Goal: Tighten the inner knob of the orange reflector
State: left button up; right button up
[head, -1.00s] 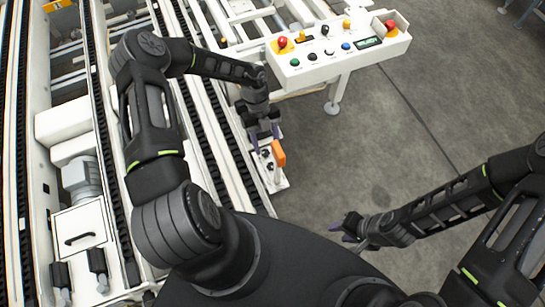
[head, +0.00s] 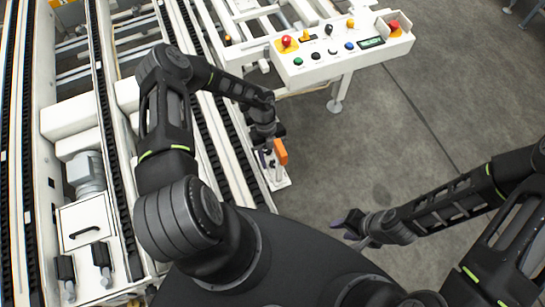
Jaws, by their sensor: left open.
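The orange reflector (head: 281,151) stands upright on a small white bracket plate (head: 281,183) at the edge of the conveyor frame. My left gripper (head: 266,158) points down just left of the reflector, over the plate where dark knobs sit. Its fingers are open; the inner knob is mostly hidden by them, and I cannot tell whether they touch it. My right gripper (head: 351,228) is open and empty over the floor at the lower right, away from the reflector.
A white control panel (head: 345,50) with coloured buttons and red stop knobs stands on a post beyond the reflector. Conveyor rails and black chains (head: 205,130) run along the left.

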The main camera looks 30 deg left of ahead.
pick_arm(q)
jog(key=shift+c, duration=0.3)
grip_shut()
